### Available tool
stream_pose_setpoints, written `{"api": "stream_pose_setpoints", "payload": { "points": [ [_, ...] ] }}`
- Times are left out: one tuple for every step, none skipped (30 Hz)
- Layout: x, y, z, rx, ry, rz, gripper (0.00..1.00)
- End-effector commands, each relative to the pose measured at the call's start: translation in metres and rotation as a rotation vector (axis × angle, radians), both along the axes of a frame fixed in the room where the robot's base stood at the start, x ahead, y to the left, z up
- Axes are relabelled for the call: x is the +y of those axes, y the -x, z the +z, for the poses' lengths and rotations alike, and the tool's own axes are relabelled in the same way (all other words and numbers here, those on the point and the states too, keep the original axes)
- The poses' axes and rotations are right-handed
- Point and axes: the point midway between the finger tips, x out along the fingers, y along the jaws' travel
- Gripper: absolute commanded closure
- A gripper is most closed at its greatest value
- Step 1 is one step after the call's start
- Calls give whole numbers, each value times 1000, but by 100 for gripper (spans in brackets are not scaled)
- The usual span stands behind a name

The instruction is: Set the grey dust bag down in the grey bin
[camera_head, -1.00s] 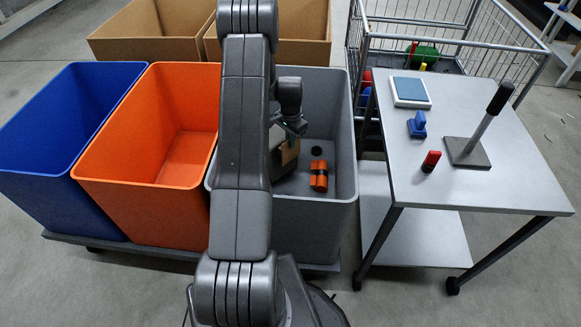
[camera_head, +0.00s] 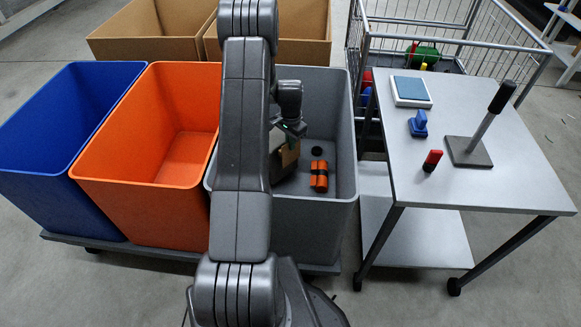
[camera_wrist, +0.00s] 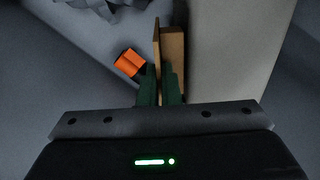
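The grey bin (camera_head: 340,222) stands at the right end of a row of bins. My gripper (camera_head: 287,138) reaches down into it, partly hidden behind my arm. In the wrist view, the green fingers of my gripper (camera_wrist: 159,86) are closed about the brown collar (camera_wrist: 174,50) of the grey dust bag. The bag's pale body (camera_wrist: 228,50) spreads to the right of the fingers. In the head view the dust bag (camera_head: 281,163) shows only partly, inside the bin and low down. I cannot tell whether it touches the floor of the bin.
An orange and black item (camera_head: 319,176) lies in the grey bin, right of the bag; a dark round spot (camera_head: 317,151) is behind it. An orange bin (camera_head: 150,215) and a blue bin (camera_head: 55,195) stand left. A table (camera_head: 480,195) with tools stands right.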

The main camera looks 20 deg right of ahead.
Motion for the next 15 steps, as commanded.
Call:
{"api": "stream_pose_setpoints", "payload": {
  "points": [
    [0, -1, 0, -3, 1, 0, 100],
    [0, -1, -1, -3, 1, 0, 100],
    [0, -1, -1, -3, 1, 0, 100],
    [0, -1, -2, -3, 1, 0, 100],
    [0, -1, -2, -3, 1, 0, 100],
    [0, -1, -3, -3, 1, 0, 100],
    [0, -1, -3, -3, 1, 0, 100],
    [0, -1, -4, -3, 1, 0, 100],
    [0, -1, -4, -3, 1, 0, 100],
    [0, -1, -5, -3, 1, 0, 100],
    [0, -1, -5, -3, 1, 0, 100],
    [0, -1, -6, -2, 1, 0, 100],
    [0, -1, -6, -2, 1, 0, 100],
    [0, -1, -7, -2, 1, 0, 100],
    [0, -1, -7, -2, 1, 0, 100]
  ]
}}
